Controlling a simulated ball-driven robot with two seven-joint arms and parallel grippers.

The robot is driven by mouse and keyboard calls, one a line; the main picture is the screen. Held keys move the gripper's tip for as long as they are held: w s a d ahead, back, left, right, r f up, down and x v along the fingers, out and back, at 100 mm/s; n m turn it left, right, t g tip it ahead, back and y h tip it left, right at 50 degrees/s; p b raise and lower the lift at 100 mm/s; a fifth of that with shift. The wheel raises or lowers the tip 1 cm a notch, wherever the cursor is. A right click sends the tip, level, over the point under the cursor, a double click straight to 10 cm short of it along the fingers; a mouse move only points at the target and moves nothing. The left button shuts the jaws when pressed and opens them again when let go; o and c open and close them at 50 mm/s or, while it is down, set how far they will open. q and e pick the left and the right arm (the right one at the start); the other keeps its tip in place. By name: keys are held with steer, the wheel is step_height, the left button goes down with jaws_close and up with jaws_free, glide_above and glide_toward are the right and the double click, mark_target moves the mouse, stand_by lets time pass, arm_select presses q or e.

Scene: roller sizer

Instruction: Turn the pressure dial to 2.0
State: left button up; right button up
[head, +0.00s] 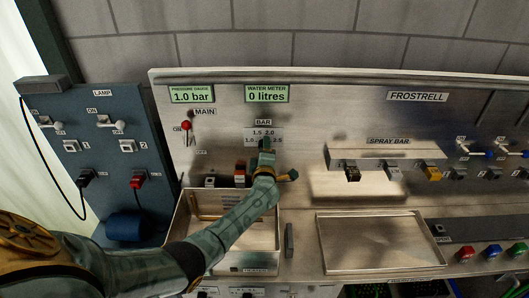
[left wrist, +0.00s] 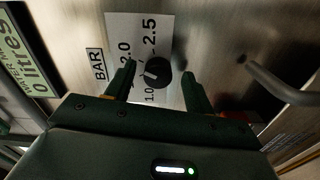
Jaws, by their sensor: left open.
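The pressure dial (left wrist: 155,71) is a round black knob with a white mark, on a white scale plate (left wrist: 150,30) marked BAR. The numbers 1.0, 2.0 and 2.5 are readable in the left wrist view; its mark lies on the side toward 1.0. My left gripper (left wrist: 157,84) is open, with one finger on each side of the dial; I cannot tell whether they touch it. In the head view my left gripper (head: 265,147) covers the dial below the scale plate (head: 258,132). The pressure gauge (head: 191,95) reads 1.0 bar. My right gripper is not in view.
A water meter (head: 267,94) reads 0 litres. A red-knobbed MAIN lever (head: 187,126) is left of the dial. A metal basin (head: 183,223) lies below my left arm, and a shallow tray (head: 382,243) to its right. A spray bar (head: 388,156) juts out at right.

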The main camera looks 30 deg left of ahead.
arm_select(q)
steer(key=p+v, duration=0.1)
steer(key=v, duration=1.5)
steer(key=shift+s, duration=0.25)
